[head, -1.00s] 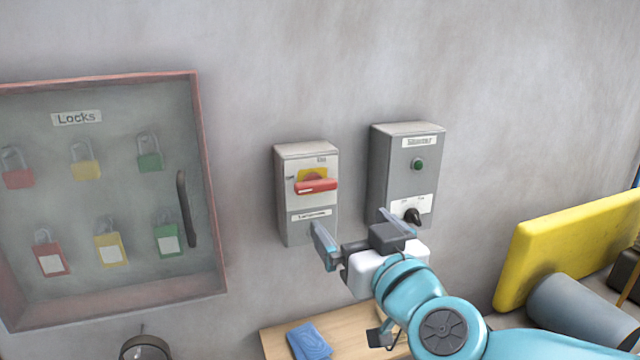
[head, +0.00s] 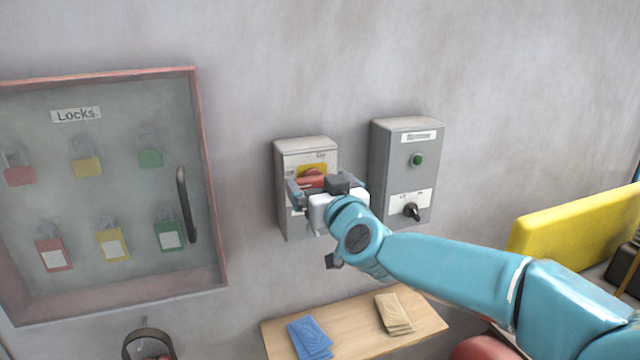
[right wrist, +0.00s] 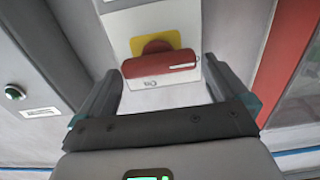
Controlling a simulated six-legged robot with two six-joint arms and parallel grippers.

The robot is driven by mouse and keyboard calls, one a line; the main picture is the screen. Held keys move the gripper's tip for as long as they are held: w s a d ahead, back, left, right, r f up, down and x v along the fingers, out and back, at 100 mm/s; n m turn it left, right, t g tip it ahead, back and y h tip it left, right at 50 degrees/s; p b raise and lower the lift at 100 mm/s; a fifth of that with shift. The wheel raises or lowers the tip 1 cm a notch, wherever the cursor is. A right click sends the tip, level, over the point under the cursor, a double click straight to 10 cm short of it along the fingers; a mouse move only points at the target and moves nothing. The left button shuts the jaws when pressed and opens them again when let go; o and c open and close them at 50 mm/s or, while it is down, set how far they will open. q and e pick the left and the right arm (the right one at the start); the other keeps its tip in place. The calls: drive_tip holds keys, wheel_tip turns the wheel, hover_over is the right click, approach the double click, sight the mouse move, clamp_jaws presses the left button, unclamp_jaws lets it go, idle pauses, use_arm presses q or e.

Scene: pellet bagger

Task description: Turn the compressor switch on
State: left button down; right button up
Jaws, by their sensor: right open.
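The grey switch box (head: 306,150) is on the wall, left of a second grey box. Its red handle (head: 311,181) lies level on a yellow plate; it also shows in the right wrist view as a red handle (right wrist: 160,65). The lettering on the box is too small to read. My right gripper (head: 325,188) is in front of the handle and is open. In the right wrist view its two fingers stand apart on either side of the handle, and I cannot tell whether they touch it. My left gripper is not in view.
A second grey box (head: 407,150) with a green lamp and black knob (head: 412,211) hangs close on the right. A glazed lock cabinet (head: 197,130) is on the left.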

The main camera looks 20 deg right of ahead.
drive_tip(key=shift+w, duration=0.1)
drive_tip(key=c, duration=0.8)
drive_tip(key=shift+d+f+m, duration=0.1)
drive_tip(key=shift+m, duration=0.2)
drive_tip(key=m+b, duration=0.1)
drive_tip(key=m, duration=0.1)
drive_tip(key=shift+m+b, duration=0.3)
drive_tip(key=m+b, duration=0.2)
drive_tip(key=m, duration=0.3)
drive_tip(key=shift+d+f+m, duration=0.1)
drive_tip(key=shift+m, duration=0.2)
drive_tip(key=m+b, duration=0.2)
drive_tip(key=m, duration=0.3)
drive_tip(key=shift+f, duration=0.1)
drive_tip(key=shift+d+m+b, duration=0.1)
drive_tip(key=shift+m+b, duration=0.4)
drive_tip(key=shift+m, duration=1.5)
